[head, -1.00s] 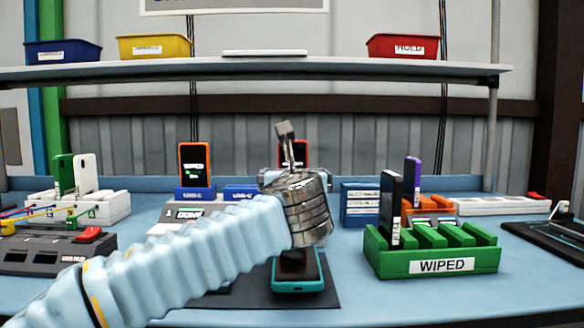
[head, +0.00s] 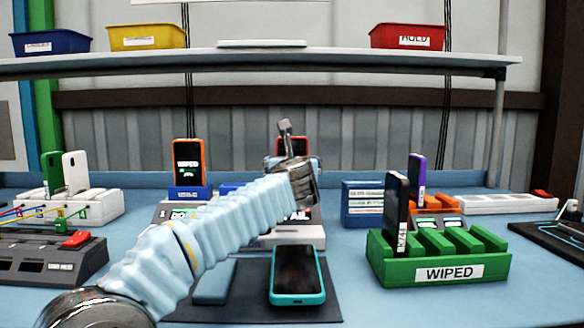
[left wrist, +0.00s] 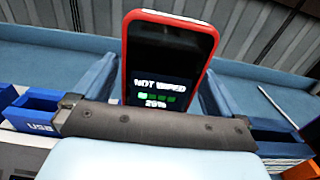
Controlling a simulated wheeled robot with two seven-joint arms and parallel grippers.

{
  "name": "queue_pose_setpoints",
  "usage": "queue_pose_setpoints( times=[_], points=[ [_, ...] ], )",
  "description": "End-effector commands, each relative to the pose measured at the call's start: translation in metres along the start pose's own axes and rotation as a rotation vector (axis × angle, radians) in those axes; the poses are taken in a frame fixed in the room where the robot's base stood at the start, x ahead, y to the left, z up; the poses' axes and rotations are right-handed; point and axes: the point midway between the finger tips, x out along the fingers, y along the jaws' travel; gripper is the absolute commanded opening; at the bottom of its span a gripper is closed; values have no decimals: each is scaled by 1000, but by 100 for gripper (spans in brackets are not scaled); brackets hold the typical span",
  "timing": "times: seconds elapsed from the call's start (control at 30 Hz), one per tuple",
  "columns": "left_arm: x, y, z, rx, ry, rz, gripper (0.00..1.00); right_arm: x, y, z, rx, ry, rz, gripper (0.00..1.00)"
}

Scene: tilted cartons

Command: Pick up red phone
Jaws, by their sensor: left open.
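The red phone (head: 301,147) stands upright at the back of the bench in the head view, mostly hidden behind my left gripper (head: 289,137). In the left wrist view the red phone (left wrist: 167,60) is close and upright, leaning slightly. Its dark screen reads "NOT WIPED" with green bars and a percentage. Its lower part is hidden behind my gripper's grey body. Blue dock parts flank it. My left gripper is open in front of the phone and holds nothing; whether a finger touches it I cannot tell. My right gripper is not in view.
An orange-framed phone (head: 187,160) stands in a blue dock to the left. A teal phone (head: 298,275) lies on a dark mat (head: 245,300) in front. A green "WIPED" rack (head: 440,272) with a dark phone (head: 396,205) stands right. A shelf (head: 330,61) runs above.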

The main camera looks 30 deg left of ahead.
Motion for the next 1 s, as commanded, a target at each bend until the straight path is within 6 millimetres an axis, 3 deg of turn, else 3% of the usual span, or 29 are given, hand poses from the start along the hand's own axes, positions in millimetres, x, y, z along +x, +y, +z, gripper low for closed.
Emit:
queue_pose_setpoints(
  times=[0.13,0.37,0.73,1.0],
  points=[
    [15,0,1,0,0,0,100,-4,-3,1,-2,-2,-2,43],
    [16,0,0,0,0,-1,100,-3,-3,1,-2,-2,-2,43],
    [16,0,0,0,0,-1,44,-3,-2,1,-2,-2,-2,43],
    [16,0,7,-1,-2,0,44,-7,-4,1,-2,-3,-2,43]
  ],
)
